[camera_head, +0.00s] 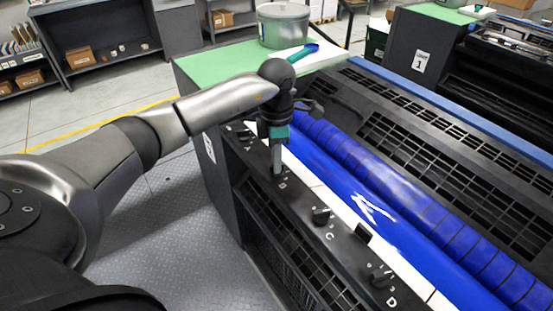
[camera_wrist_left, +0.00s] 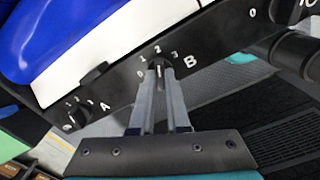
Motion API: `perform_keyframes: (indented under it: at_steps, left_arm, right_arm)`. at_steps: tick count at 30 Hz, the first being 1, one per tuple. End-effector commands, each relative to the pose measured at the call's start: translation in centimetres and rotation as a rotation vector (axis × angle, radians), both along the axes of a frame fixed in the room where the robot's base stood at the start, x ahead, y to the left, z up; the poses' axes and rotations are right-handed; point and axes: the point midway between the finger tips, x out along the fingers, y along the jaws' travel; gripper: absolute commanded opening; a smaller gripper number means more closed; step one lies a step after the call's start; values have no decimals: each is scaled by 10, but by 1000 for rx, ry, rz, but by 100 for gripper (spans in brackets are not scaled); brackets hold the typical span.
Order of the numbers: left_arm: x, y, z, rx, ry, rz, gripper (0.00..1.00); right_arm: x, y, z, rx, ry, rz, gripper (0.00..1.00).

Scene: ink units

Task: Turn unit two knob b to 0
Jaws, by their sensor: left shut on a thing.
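My left gripper (camera_head: 278,172) reaches down onto the black control strip of the ink unit with the blue roller. Its fingers are shut on knob B (camera_wrist_left: 159,73), which shows between the fingertips in the left wrist view. The left gripper also shows there (camera_wrist_left: 159,78). White marks 1, 2 and 3 stand around the knob, with a 0 lower left. A light line on the knob seems to point towards 2. In the head view the fingers hide most of knob B. My right gripper is not in view.
Knob A (camera_wrist_left: 78,114) sits beside knob B on the same strip. Knob C (camera_head: 321,214) and knob D (camera_head: 381,276) follow towards the front. The blue roller (camera_head: 350,185) runs alongside. A green-topped table (camera_head: 215,68) holds a metal pot (camera_head: 283,27). Unit 1 (camera_head: 425,60) stands behind.

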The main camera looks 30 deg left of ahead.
Motion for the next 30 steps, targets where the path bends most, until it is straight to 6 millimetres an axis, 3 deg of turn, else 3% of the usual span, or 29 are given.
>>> perform_keyframes:
  at_steps: [11,30]
  left_arm:
    - [0,0,1,-1,-1,94,0]
    - [0,0,2,-1,-1,660,0]
  right_arm:
    - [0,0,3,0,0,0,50]
    - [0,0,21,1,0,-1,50]
